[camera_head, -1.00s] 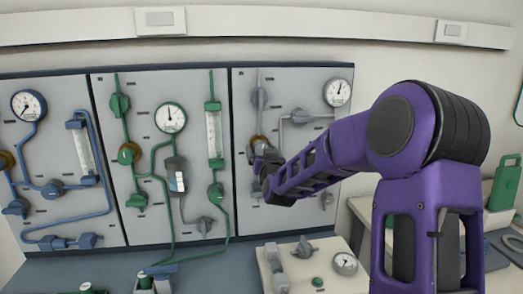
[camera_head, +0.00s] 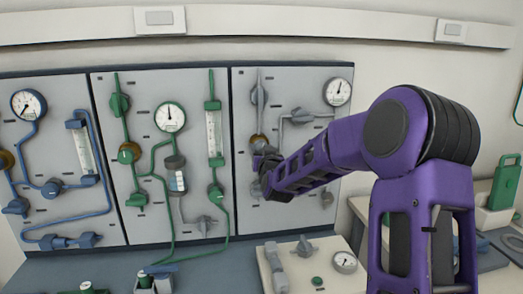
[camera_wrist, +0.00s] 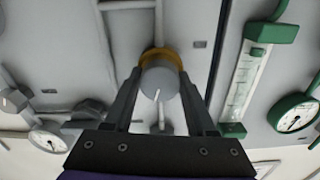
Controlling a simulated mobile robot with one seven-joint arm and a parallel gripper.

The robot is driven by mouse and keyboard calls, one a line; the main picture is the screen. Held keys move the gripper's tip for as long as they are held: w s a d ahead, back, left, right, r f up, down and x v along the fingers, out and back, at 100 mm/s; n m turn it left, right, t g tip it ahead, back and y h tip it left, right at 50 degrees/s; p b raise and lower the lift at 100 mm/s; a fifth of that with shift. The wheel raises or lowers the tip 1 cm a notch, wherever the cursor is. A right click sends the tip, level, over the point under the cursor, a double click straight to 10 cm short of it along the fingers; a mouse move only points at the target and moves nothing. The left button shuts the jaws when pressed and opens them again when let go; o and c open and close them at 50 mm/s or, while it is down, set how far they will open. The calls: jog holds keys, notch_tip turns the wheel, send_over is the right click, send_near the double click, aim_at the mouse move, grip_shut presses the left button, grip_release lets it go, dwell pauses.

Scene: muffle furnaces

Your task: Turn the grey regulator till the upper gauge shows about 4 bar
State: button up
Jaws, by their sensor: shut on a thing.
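The grey regulator knob (camera_wrist: 160,82) has a brass collar and a white mark on its face, and sits on the right-hand grey panel. My gripper (camera_wrist: 160,74) has one finger on either side of the knob and is shut on it. In the head view my gripper (camera_head: 264,165) is at the panel's left part and hides most of the regulator. The upper gauge (camera_head: 338,92) is at the panel's top right, with its needle roughly upright; its numbers are too small to read. It also shows at the lower left of the wrist view (camera_wrist: 48,140).
Grey pipes and a grey valve (camera_head: 300,117) lie close to my gripper. The middle panel carries a green flowmeter (camera_head: 214,135) and a green gauge (camera_head: 170,117). A bench unit with a small gauge (camera_head: 345,262) stands below. Blue fittings (camera_head: 53,188) are at the far left.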

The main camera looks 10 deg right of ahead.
jog(key=b, duration=0.1)
jog(key=m+b, duration=0.1)
jog(key=shift+f+m+b, duration=0.3)
jog(key=shift+b, duration=0.1)
jog(key=shift+m+b, duration=0.9)
jog(key=shift+b, duration=0.2)
jog(key=shift+r+m, duration=0.3)
jog(key=shift+m, duration=0.7)
jog(key=o, duration=1.4)
jog(key=shift+s, duration=0.1)
